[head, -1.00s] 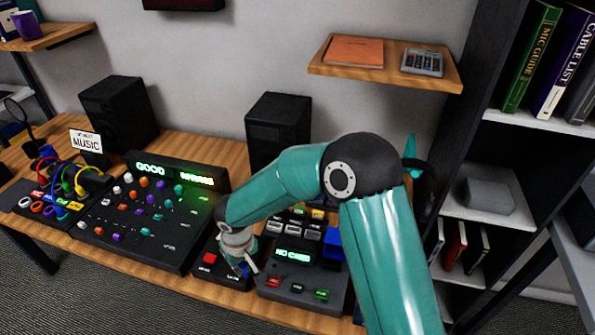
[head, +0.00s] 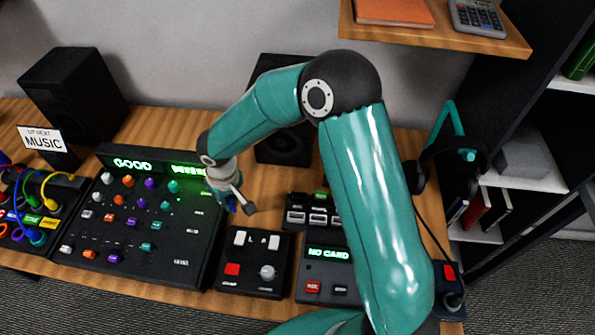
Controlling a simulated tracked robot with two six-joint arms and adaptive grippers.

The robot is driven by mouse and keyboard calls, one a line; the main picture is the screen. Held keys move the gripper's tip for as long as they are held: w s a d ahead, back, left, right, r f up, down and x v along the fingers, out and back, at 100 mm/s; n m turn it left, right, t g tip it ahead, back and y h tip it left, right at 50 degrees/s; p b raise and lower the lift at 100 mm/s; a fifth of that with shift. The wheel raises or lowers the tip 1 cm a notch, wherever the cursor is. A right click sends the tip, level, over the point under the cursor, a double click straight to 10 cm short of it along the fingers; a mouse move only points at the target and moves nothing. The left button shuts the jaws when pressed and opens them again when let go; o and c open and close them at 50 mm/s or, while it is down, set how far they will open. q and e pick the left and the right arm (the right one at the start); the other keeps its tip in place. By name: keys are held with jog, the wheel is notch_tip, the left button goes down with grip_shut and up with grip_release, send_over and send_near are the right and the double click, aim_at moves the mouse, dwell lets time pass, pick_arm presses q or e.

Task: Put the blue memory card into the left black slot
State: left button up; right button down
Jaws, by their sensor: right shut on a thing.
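My right gripper (head: 234,201) points down over the gap between the mixer's right edge and the memory-card area. It is shut on a small blue thing (head: 230,204), which looks like the blue memory card; the fingers hide most of it. The card device (head: 325,258) with a green "NO CARD" display stands to the right of the gripper, partly behind my arm. Behind the device is a black block (head: 311,214) with several light-coloured pieces in it. I cannot make out which opening is the left black slot. My left gripper is not in view.
A small black box (head: 255,283) with white switches, a red button and a knob stands between mixer (head: 140,225) and card device. Two black speakers (head: 75,95) stand behind. Headphones (head: 455,150) are on a stand at right. A shelf (head: 450,32) hangs above.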

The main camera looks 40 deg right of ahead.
jog(key=shift+s+d, duration=0.1)
jog(key=shift+d, duration=0.1)
jog(key=s+d+f+n+p, duration=0.1)
jog(key=s+d+n+p, duration=0.2)
jog(key=d, duration=0.6)
jog(key=s+d+n, duration=0.3)
jog(key=d+n, duration=0.1)
jog(key=d, duration=0.5)
jog(key=shift+n+y, duration=0.3)
jog(key=shift+y, duration=0.1)
jog(key=shift+w+f+b, duration=0.15)
jog(key=shift+f+b, duration=0.65)
jog(key=shift+f, duration=0.4)
jog(key=shift+w+f+b, duration=0.1)
jog(key=shift+f+b, duration=0.65)
jog(key=shift+f, duration=0.45)
jog(key=shift+d+f+b, duration=0.1)
jog(key=shift+f+b, duration=0.2)
jog(key=shift+b, duration=0.35)
jog(key=shift+f+b, duration=0.45)
jog(key=shift+f, duration=0.05)
